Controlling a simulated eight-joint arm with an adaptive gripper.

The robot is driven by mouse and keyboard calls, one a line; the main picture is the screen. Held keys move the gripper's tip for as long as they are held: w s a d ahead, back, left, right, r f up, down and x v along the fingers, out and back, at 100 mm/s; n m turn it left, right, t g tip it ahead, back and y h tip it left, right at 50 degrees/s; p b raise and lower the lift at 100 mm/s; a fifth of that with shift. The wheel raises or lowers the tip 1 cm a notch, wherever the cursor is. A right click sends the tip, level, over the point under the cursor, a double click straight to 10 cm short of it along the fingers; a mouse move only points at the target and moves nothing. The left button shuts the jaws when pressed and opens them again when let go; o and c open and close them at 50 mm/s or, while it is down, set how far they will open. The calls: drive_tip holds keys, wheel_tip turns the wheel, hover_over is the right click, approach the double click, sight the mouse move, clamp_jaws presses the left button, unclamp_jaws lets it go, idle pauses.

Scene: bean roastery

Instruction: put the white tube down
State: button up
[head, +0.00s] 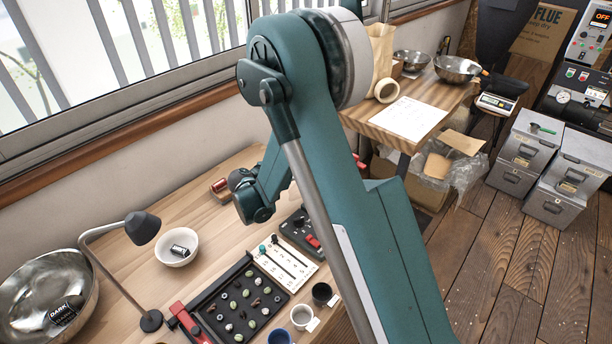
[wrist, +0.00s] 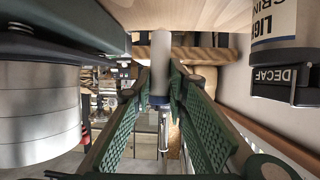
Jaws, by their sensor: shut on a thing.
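My gripper (wrist: 163,85) shows in the wrist view as two long green ribbed fingers closed in toward each other. The pale white tube (wrist: 161,52) is held between the fingertips, its plain end pointing up in the picture toward a wooden surface (wrist: 205,14). Whether it touches that surface I cannot tell. A darker band shows on the tube low between the fingers. In the head view my arm hides the fingers and the tube.
In the wrist view, a labelled container (wrist: 275,25), a dark DECAF piece (wrist: 280,82) and a pale ridged cylinder (wrist: 40,110) flank the fingers. The head view shows a lamp (head: 142,228), white bowl (head: 176,258), steel bowl (head: 30,290) and bean tray (head: 215,300) on the workbench (head: 120,315).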

drive_tip(key=shift+f, duration=1.4)
drive_tip(key=shift+f+b, duration=0.1)
drive_tip(key=shift+b, duration=0.25)
drive_tip(key=o, duration=0.8)
drive_tip(key=shift+c, duration=0.2)
drive_tip(key=shift+a+r, duration=0.15)
drive_tip(key=shift+r, duration=0.05)
drive_tip(key=p+v, duration=0.3)
drive_tip(key=v, duration=0.8)
drive_tip(key=shift+s+a, duration=0.3)
drive_tip(key=shift+d+r, duration=0.1)
drive_tip(key=shift+r, duration=0.05)
